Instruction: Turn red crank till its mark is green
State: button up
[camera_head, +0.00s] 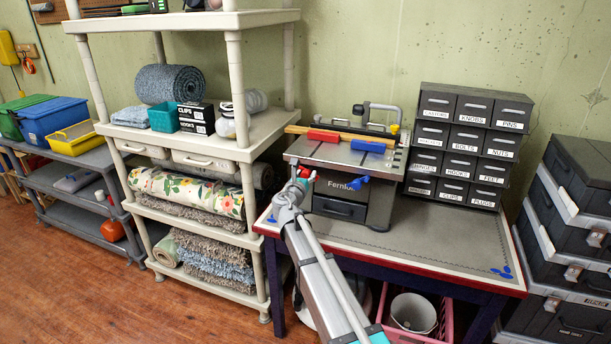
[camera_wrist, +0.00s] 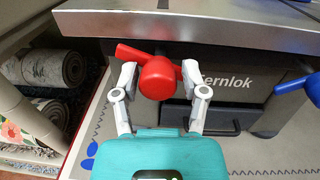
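The red crank (camera_wrist: 158,77) is on the front of a grey bench machine marked "Fernlok" (camera_wrist: 178,25), just under its top plate. Its round knob faces the wrist camera, and its arm slants up to the left. My gripper (camera_wrist: 159,72) has one finger on each side of the knob, both seeming to touch it. In the head view my gripper (camera_head: 298,182) is at the machine's (camera_head: 346,158) left front, and only a bit of the red crank (camera_head: 304,172) shows. I see no coloured mark for the crank; it may be hidden.
A blue crank (camera_wrist: 300,88) sits to the right on the machine's front. Red (camera_head: 323,135) and blue (camera_head: 368,146) blocks are on its top. Dark labelled drawers (camera_head: 468,145) stand behind right; a loaded shelf (camera_head: 235,120) stands left. The bench top (camera_head: 430,245) is mostly clear.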

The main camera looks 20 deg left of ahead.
jog(key=shift+w+a, duration=0.1)
grip_shut()
jog(key=shift+m, duration=0.4)
jog(key=m, duration=0.3)
jog(key=shift+w, duration=0.1)
jog(key=m, duration=0.4)
jog(key=shift+m+b, duration=0.3)
jog(key=shift+m, duration=0.1)
jog(key=m, duration=0.3)
jog(key=shift+w+m+t, duration=0.1)
jog(key=shift+m+t, duration=0.2)
jog(key=shift+m+h, duration=0.3)
jog(key=shift+m, duration=1.7)
